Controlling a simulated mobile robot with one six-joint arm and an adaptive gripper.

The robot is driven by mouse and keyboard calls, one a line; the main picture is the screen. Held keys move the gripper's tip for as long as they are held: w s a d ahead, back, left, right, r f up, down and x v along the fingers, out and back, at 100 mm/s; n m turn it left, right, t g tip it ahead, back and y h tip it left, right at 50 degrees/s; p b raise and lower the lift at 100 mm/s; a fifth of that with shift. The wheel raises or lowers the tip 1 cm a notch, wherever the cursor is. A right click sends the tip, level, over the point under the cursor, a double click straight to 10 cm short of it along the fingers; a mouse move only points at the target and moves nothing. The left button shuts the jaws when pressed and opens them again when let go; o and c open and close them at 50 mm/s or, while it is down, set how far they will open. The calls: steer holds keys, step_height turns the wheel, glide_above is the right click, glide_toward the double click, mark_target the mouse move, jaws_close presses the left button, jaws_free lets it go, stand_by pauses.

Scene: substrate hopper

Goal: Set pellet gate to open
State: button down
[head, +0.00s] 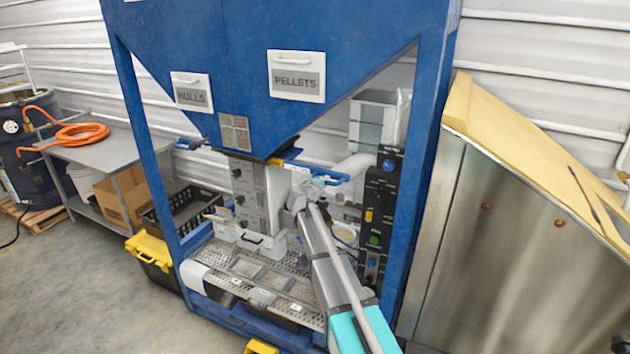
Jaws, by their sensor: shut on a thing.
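The blue hopper (190,50) carries a panel marked PELLETS (297,76) on its right side and one marked HULLS (192,91) on its left. Below the hopper's mouth, a blue slide handle (308,169) sticks out to the right, which appears to be the pellet gate. My gripper (324,181) is at the outer end of this handle and appears shut on it. My fingers and wrist hide part of the handle, and the gate plate inside is not clear.
A second blue handle (188,144) sits on the left of the hopper mouth. Blue frame legs (150,150) stand on both sides. A black control box (379,215) stands right of my arm. A perforated tray (250,268) lies below. A steel bin (500,230) is at right.

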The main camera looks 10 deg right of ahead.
steer(key=shift+s+d, duration=0.45)
steer(key=shift+d, duration=0.05)
steer(key=c, duration=0.6)
jaws_free()
steer(key=shift+d, duration=0.1)
steer(key=shift+s, duration=0.1)
steer(key=f+v, duration=0.2)
steer(key=v, duration=1)
steer(key=shift+s+a+f, duration=0.25)
steer(key=shift+s+a, duration=0.2)
steer(key=shift+a, duration=0.05)
